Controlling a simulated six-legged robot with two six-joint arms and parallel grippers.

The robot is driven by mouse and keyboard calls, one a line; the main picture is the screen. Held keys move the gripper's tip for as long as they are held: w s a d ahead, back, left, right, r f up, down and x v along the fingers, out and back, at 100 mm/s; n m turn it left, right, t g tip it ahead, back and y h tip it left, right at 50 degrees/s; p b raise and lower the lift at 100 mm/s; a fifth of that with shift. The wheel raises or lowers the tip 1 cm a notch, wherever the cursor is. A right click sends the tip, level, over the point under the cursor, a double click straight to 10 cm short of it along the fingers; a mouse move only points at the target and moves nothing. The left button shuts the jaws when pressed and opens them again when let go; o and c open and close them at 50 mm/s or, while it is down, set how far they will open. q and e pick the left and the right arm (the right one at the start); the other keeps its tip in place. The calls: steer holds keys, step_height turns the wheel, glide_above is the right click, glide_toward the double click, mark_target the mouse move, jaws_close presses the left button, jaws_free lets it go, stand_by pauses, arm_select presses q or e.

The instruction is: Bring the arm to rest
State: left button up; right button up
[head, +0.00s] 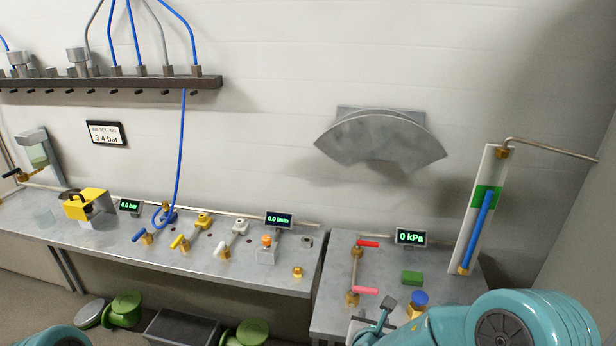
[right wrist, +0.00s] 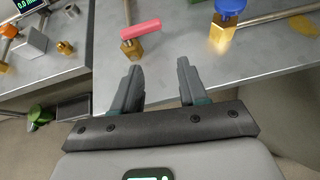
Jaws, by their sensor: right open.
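My right gripper (head: 376,322) is at the bottom of the head view, over the front part of the right-hand bench (head: 335,270). It is also in the right wrist view (right wrist: 160,82), where its two dark fingers stand apart with nothing between them. The pink-handled valve (right wrist: 140,32) is beyond the left finger in the right wrist view. The blue-capped brass fitting (right wrist: 226,22) is further off to the right. My teal right arm fills the lower right of the head view. A teal part of my left arm shows at the bottom left, but its gripper is out of view.
The right bench also carries a red-handled valve (head: 366,244), a green block (head: 412,278), a 0 kPa display (head: 410,237) and a blue tube gauge (head: 476,232). The left bench (head: 120,240) holds several valves. A grey curved bracket (head: 380,140) sticks out of the wall above.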

steer(key=s+d+f+m+g, duration=0.2)
steer(key=s+f+m+g, duration=0.25)
steer(key=s+f, duration=0.4)
steer(key=s+a+f+m+g+y, duration=0.2)
steer(key=s+m, duration=0.4)
steer(key=m, duration=0.3)
steer(key=s+a+f+m+g+y, duration=0.2)
steer(key=s+f+m, duration=0.3)
steer(key=m, duration=0.5)
steer(key=s+a+f+m+g+y, duration=0.2)
steer(key=s+a+f+m+y, duration=0.2)
steer(key=s+m, duration=0.4)
steer(key=shift+a+f+m, duration=0.2)
steer(key=shift+a+m, duration=0.15)
steer(key=shift+m, duration=0.7)
